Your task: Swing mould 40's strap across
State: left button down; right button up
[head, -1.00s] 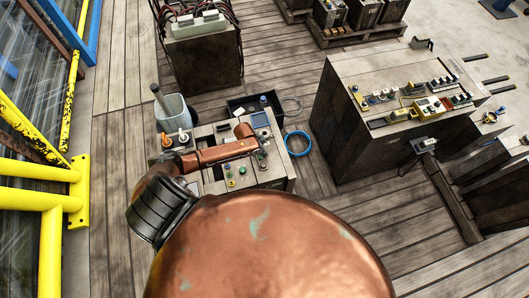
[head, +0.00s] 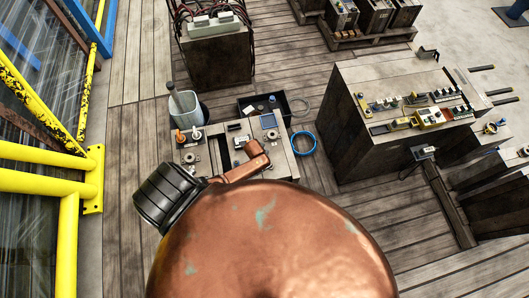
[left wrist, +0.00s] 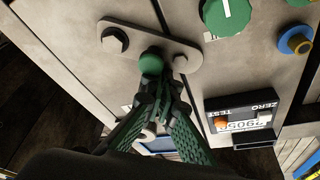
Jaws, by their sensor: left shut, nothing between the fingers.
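In the left wrist view a grey metal strap (left wrist: 128,34) with rounded ends lies on the pale top of a mould block. A dark hex bolt sits at its left end, and a green ball knob (left wrist: 151,64) stands beside its middle. The fingers partly hide the block. I cannot read a mould number. In the head view my copper arm hides the gripper. My right gripper is not in view.
A panel (left wrist: 238,123) marked TEST and ZERO and a large green knob (left wrist: 226,16) are near the fingers. In the head view a grey bucket (head: 186,107), dark tray (head: 284,98) and blue coil (head: 303,143) surround the bench. A larger block (head: 355,140) stands right.

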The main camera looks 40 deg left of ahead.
pick_arm(q)
jog(key=s+n, duration=0.1)
jog(key=n+y+p, duration=0.1)
jog(key=n, duration=0.1)
jog(key=shift+s+d, duration=0.1)
jog(key=shift+s, duration=0.3)
jog(key=s+n, duration=0.1)
jog(key=n+g, duration=0.1)
jog(key=n, duration=0.1)
jog(key=shift+s+d+y, duration=0.15)
jog(key=shift+s+y, duration=0.25)
jog(key=shift+s+p, duration=0.25)
jog(key=shift+p, duration=0.05)
jog(key=shift+s+d+f, duration=0.1)
jog(key=shift+s+d, duration=0.05)
